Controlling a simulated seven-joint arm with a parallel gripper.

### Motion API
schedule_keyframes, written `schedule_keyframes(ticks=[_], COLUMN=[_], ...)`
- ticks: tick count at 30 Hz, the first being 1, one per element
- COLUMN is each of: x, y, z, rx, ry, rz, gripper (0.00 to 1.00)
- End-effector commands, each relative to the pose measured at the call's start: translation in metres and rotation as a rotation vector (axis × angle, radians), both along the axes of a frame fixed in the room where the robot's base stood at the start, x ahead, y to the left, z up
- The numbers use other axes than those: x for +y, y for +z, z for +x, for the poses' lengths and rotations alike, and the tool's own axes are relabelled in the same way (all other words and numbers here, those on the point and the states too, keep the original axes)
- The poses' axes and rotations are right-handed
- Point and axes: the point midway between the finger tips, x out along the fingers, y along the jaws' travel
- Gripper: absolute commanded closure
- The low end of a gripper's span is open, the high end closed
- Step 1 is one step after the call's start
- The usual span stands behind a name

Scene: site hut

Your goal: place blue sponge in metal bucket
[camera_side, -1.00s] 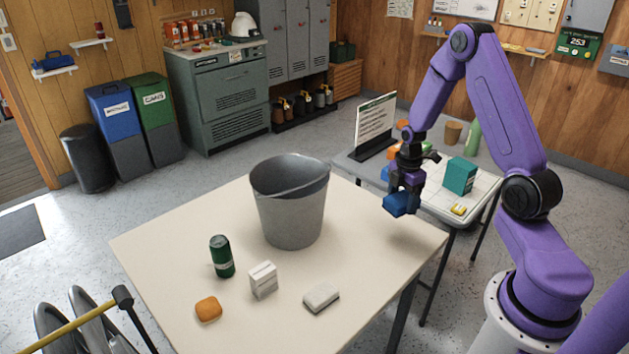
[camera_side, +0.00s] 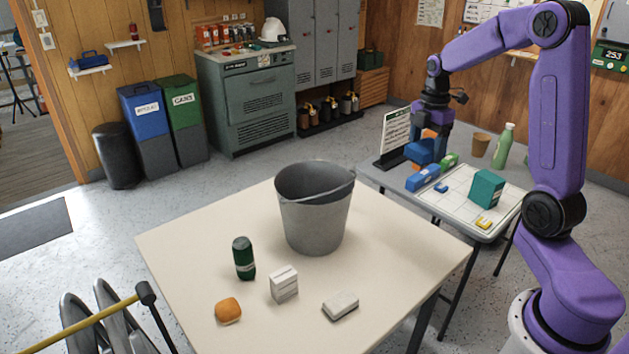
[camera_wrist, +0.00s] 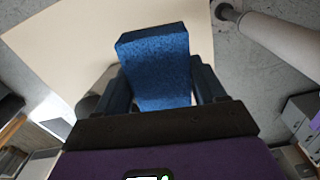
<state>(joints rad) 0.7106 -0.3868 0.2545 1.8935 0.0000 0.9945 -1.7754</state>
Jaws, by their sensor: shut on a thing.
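The blue sponge (camera_side: 420,152) is held in my gripper (camera_side: 430,138), which is shut on it. In the side view they are at the back right, in front of the grey side table's far part, beside a sign. In the wrist view the sponge (camera_wrist: 157,65) fills the space between the fingers (camera_wrist: 160,88). The metal bucket (camera_side: 314,222) stands upright on the cream table, to the left of and nearer the camera than my gripper. Its mouth is open and its handle lies along the rim. The bucket's floor is hidden.
On the cream table (camera_side: 200,240) stand a green can (camera_side: 243,258), a white box (camera_side: 284,285), an orange sponge-like block (camera_side: 228,311) and a white block (camera_side: 341,305). The side table holds a sign (camera_side: 396,135), a teal box (camera_side: 486,189), a green bottle (camera_side: 503,147) and a cup (camera_side: 480,145).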

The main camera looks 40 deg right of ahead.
Motion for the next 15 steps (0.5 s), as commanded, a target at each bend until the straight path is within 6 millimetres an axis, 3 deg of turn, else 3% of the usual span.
schedule_keyframes(ticks=[8, 15], x=[0.043, 0.110], y=[0.002, 0.001], z=[0.067, 0.132], rx=[-0.002, -0.001], ry=[0.272, 0.595], rz=[0.000, 0.000], gripper=[0.59, 0.59])
